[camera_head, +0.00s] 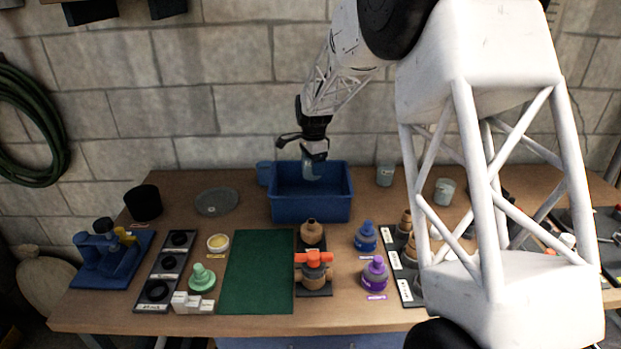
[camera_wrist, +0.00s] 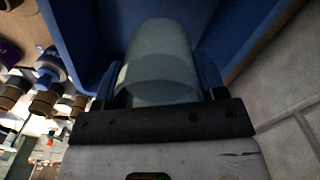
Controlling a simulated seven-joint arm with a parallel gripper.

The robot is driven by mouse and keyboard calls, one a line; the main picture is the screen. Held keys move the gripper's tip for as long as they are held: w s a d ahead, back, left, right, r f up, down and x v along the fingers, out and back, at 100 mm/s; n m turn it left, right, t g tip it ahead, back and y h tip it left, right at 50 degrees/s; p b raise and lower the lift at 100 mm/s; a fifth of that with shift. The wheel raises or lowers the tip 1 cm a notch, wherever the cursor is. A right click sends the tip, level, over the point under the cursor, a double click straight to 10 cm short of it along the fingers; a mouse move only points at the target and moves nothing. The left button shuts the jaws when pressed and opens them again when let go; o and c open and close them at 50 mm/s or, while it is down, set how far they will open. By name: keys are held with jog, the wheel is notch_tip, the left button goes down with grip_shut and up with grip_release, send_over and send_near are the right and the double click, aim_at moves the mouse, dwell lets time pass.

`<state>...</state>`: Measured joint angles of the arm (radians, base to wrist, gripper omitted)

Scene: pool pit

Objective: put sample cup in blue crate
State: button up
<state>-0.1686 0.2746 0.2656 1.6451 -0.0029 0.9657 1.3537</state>
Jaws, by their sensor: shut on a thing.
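My gripper (camera_head: 314,158) is shut on a translucent grey-blue sample cup (camera_wrist: 162,62). In the head view the cup (camera_head: 312,169) hangs below my gripper, over or inside the back half of the blue crate (camera_head: 311,210). In the wrist view the cup lies between my fingers, and the blue crate's wall (camera_wrist: 75,35) shows beside it. I cannot tell whether the cup touches the crate's floor.
A green mat (camera_head: 257,270) and several bottles lie in front. A stone wall (camera_head: 240,90) rises behind.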

aim_at(311, 193)
jog(key=shift+s+a+f, duration=0.15)
jog(key=shift+s+a, duration=0.15)
jog(key=shift+s, duration=0.1)
jog(key=shift+f, duration=0.1)
jog(key=shift+f, duration=3.05)
jog(key=shift+f, duration=1.85)
jog(key=shift+f, duration=0.15)
jog(key=o, duration=1)
